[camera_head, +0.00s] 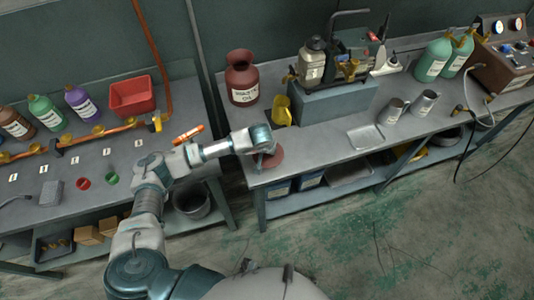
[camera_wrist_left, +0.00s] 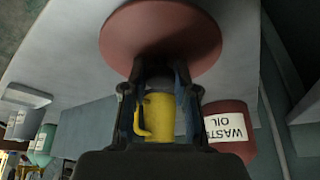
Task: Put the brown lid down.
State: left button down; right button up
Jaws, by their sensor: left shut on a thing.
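My left gripper (camera_head: 266,150) is shut on the brown lid (camera_head: 274,160), a flat reddish-brown disc. In the head view the lid shows partly beneath the gripper, over the front left corner of the right bench (camera_head: 310,146). I cannot tell whether it touches the bench top. In the left wrist view the lid (camera_wrist_left: 160,38) fills the top middle, just beyond the fingers of the left gripper (camera_wrist_left: 165,88). The part of the lid in the grip is hidden. My right gripper is not in view.
A red-brown waste oil can (camera_head: 242,80) and a yellow jug (camera_head: 281,110) stand behind the lid. A grey block (camera_head: 325,100) bears equipment to the right. A shallow metal tray (camera_head: 365,138) and two metal jugs (camera_head: 392,112) stand further right. Bench top between lid and tray is clear.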

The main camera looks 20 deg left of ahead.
aim_at(264, 154)
pick_arm(q)
jog(key=shift+w+f, duration=0.1)
jog(key=shift+f, duration=0.15)
jog(key=f, duration=0.3)
jog(key=shift+a, duration=0.35)
jog(key=shift+a+f, duration=0.1)
jog(key=shift+a, duration=0.1)
jog(key=c, duration=0.9)
grip_release()
jog(key=shift+a, duration=0.15)
jog(key=shift+c, duration=0.2)
jog(key=shift+o, duration=0.3)
jog(key=shift+d, duration=0.6)
jog(key=shift+r, duration=0.45)
jog(key=v, duration=1)
jog(key=shift+s+a+r, duration=0.2)
jog(key=shift+s+a, duration=0.15)
jog(key=shift+a, duration=0.05)
jog(key=shift+s+d+r, duration=0.15)
jog(key=shift+d+r, duration=0.1)
jog(key=shift+r, duration=0.1)
